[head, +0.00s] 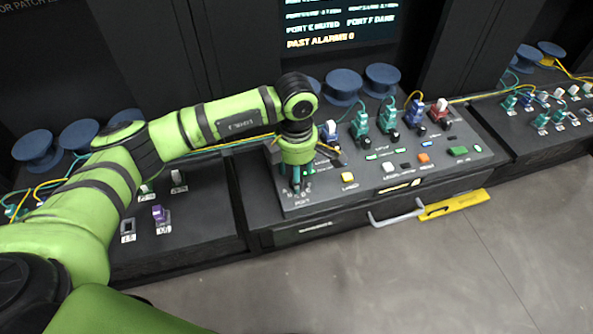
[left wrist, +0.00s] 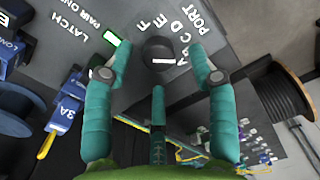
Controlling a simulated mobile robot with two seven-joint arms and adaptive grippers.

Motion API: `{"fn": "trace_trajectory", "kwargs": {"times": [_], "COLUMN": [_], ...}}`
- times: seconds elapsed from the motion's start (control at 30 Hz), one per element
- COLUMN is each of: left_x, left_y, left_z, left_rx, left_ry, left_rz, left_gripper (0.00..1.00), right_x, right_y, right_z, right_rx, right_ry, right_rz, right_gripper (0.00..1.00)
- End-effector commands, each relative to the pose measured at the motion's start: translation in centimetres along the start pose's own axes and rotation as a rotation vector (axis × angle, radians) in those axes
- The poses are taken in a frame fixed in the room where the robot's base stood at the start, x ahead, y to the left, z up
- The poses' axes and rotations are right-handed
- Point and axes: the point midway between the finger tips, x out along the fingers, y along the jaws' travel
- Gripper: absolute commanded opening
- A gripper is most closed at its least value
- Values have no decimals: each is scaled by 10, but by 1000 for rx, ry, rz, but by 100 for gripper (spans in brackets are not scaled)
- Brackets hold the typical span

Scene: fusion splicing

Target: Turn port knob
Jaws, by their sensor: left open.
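The port knob (left wrist: 158,52) is a round black knob with a white mark, on the grey panel beside the letters up to F and the word PORT. In the left wrist view, my left gripper (left wrist: 160,62) is open, with its teal fingers spread on both sides of the knob and a third finger below it. I see gaps between the fingers and the knob. In the head view, my left gripper (head: 296,186) points down at the left end of the console, and it hides the knob there. My right gripper is not in view.
Blue spools (head: 382,79) stand behind. A grey handle (head: 396,216) and a yellow bar (head: 453,205) are at the front edge. The floor in front is clear.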

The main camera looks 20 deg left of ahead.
Motion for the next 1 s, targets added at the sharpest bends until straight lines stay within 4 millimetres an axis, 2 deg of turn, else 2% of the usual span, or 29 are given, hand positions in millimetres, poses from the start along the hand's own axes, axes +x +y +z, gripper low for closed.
{"fn": "trace_trajectory", "kwargs": {"times": [0.03, 0.2, 0.47, 0.6, 1.0], "left_x": [4, 17, 19, 19, 20], "left_y": [-1, 0, 0, 0, 0], "left_z": [1, 1, 1, 1, 1], "left_rx": [-1, 1, 1, 1, -31], "left_ry": [-1, -2, -3, -4, -4], "left_rz": [-3, -1, 0, 0, 0], "left_gripper": [57, 57, 57, 1, 1], "right_x": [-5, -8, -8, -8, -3], "right_y": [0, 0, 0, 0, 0], "right_z": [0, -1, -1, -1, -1], "right_rx": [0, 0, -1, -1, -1], "right_ry": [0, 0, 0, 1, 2], "right_rz": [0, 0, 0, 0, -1], "right_gripper": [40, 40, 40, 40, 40]}}
